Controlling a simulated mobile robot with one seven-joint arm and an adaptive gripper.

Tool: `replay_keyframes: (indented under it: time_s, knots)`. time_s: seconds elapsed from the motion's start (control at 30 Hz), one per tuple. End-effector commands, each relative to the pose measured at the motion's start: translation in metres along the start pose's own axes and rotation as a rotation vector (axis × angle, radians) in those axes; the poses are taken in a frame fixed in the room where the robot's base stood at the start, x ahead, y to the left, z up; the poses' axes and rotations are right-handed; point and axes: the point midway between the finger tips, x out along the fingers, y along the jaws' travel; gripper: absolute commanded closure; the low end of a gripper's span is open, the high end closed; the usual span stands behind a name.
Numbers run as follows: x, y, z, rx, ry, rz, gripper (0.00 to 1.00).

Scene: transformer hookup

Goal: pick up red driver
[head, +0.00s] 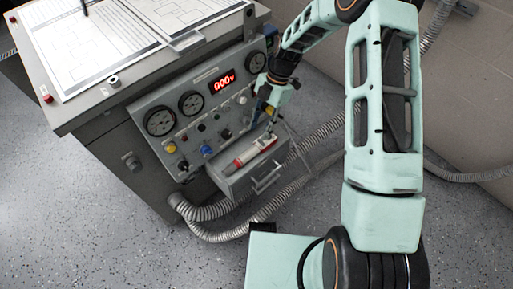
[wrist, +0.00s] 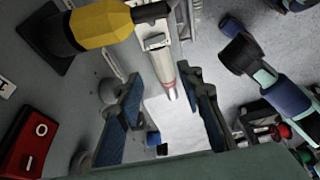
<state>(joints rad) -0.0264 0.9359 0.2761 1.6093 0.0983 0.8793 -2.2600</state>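A slim tool with a pale body and red parts (head: 250,154) lies in the open drawer on the console front in the head view; I take it for the red driver but cannot be sure. My gripper (head: 271,124) hangs above the drawer's far end, by the panel. In the wrist view my gripper (wrist: 163,112) is open, its two blue-padded fingers wide apart with nothing held. A pale, narrow tool with a reddish band near its tip (wrist: 163,65) points in between the fingers, beyond them. I cannot tell whether it is the same tool.
The drawer (head: 228,186) juts from the console panel (head: 188,124), which carries gauges and knobs. In the wrist view a yellow-and-black part (wrist: 100,25) and a red switch (wrist: 27,138) are at left. A ribbed hose (head: 215,236) runs below the drawer.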

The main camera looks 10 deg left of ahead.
Motion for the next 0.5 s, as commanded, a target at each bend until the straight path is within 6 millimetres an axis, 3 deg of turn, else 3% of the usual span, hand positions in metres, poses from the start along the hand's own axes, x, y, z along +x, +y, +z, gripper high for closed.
replay_keyframes:
  time_s: [0.13, 0.5]
  knots:
    - [0.028, -0.001, 0.0, 0.0, 0.001, -0.004, 0.66]
    - [0.066, -0.001, 0.004, 0.001, 0.0, -0.004, 0.66]
